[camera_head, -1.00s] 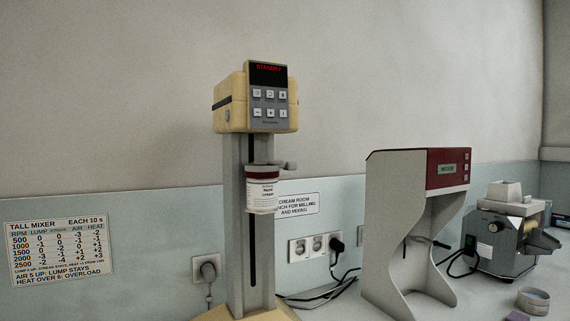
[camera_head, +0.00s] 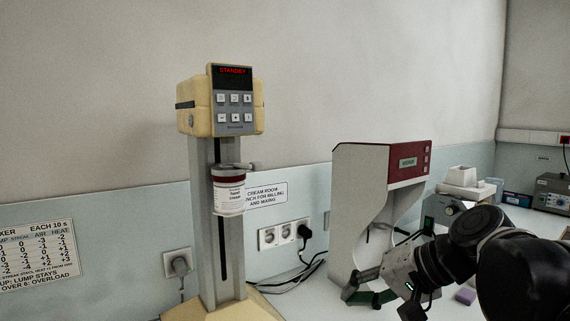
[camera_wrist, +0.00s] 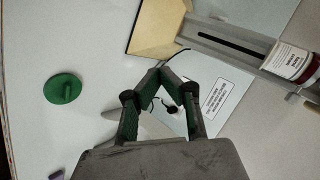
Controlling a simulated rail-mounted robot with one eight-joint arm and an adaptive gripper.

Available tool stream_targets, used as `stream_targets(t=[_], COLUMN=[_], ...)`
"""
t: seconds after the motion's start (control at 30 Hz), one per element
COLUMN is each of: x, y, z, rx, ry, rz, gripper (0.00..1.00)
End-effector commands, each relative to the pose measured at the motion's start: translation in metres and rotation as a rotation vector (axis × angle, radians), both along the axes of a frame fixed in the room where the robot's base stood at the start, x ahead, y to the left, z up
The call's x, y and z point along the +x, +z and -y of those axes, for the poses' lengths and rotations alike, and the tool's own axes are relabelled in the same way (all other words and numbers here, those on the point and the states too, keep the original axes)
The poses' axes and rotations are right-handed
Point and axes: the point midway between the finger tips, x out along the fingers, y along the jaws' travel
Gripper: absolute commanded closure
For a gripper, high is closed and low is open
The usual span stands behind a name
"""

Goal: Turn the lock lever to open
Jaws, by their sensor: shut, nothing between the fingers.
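The tall mixer (camera_head: 210,105) stands at the left with a cream head, a grey column and a red STANDBY display. A jar (camera_head: 229,197) with a white label sits under a dark red holder on its column. A small grey lever (camera_head: 250,167) sticks out to the right of the holder; it looks roughly level. My gripper (camera_head: 352,290) is low in front of the white and red machine, apart from the lever and right of the mixer. In the wrist view its fingers (camera_wrist: 160,72) meet at the tips, empty. The jar (camera_wrist: 291,62) shows at the upper right there.
A white and red machine (camera_head: 350,190) stands right of the mixer, with a small mill (camera_head: 460,190) behind my arm. Sockets (camera_head: 283,236) and black cables are on the wall. A green disc with a knob (camera_wrist: 62,88) lies on the bench in the wrist view.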

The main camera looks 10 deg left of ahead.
Motion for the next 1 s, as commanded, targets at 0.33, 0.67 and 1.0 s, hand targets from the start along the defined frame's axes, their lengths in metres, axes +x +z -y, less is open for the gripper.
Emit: stream_targets(t=[0.33, 0.67, 1.0], x=[0.067, 0.122, 0.139], y=[0.101, 0.179, 0.203], z=[-0.051, -0.075, -0.078], rx=[0.353, 0.651, 0.758], ry=[0.090, 0.182, 0.219], rz=[-0.060, -0.088, -0.091], gripper=[1.00, 1.00, 1.00])
